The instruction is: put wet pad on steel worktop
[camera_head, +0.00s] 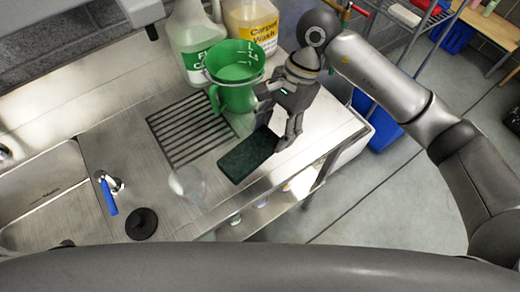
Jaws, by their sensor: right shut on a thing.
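The wet pad (248,156) is a dark green rectangular slab at the front right of the steel worktop (135,95). My right gripper (276,139) reaches down from the upper right and is shut on the pad's right end. The fingers hide part of that end. The pad lies nearly flat, at or just above the steel; I cannot tell whether it touches. My left gripper is not in view.
A green jug (234,92) stands close behind the gripper, with a white bottle (193,45) and a Carpet Wash container (250,25) behind. A drain grille (188,130) lies left of the pad.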

